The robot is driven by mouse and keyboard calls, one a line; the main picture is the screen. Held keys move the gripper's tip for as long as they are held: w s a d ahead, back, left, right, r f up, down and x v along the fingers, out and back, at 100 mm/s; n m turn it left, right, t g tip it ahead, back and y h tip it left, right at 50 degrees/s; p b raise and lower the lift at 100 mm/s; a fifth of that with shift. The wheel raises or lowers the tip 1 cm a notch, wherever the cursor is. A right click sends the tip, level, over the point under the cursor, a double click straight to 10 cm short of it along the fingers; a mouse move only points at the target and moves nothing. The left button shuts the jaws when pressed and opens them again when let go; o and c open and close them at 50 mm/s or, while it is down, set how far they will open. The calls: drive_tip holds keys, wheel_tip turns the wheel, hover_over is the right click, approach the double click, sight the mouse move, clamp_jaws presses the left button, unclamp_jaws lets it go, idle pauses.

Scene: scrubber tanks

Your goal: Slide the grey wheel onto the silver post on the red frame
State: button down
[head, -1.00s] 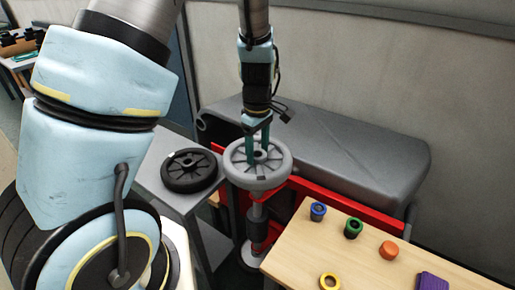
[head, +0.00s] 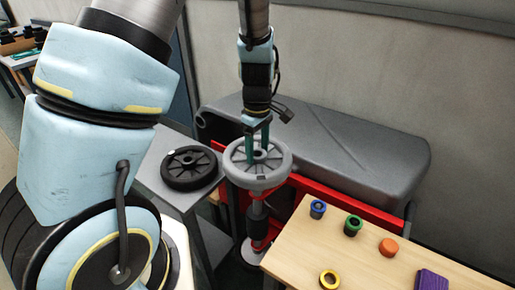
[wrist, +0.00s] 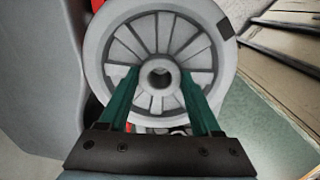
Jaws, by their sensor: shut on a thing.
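The grey wheel (head: 276,171) is held flat, and my gripper (head: 257,154) is shut on it near its hub from above. In the wrist view the grey wheel (wrist: 222,68) shows its spokes and open centre bore, with the green fingers of my gripper (wrist: 160,88) on either side of the hub. The wheel hides the post's top, so I cannot tell whether the post is inside the bore.
A black wheel (head: 190,182) lies on a grey stand (head: 150,178) to the left. A wooden table (head: 350,262) at right holds blue, green, orange, yellow and purple pieces. A large grey tank (head: 330,145) is behind.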

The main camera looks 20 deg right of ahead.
sight(258, 162)
drive_tip(key=shift+f, duration=0.3)
idle(0.4)
drive_tip(key=shift+f+b, duration=0.6)
drive_tip(key=shift+f, duration=0.3)
drive_tip(key=shift+f+b, duration=0.8)
drive_tip(key=shift+f, duration=0.4)
idle(0.8)
drive_tip(key=shift+f+p, duration=0.3)
drive_tip(key=shift+f, duration=0.65)
idle(3.5)
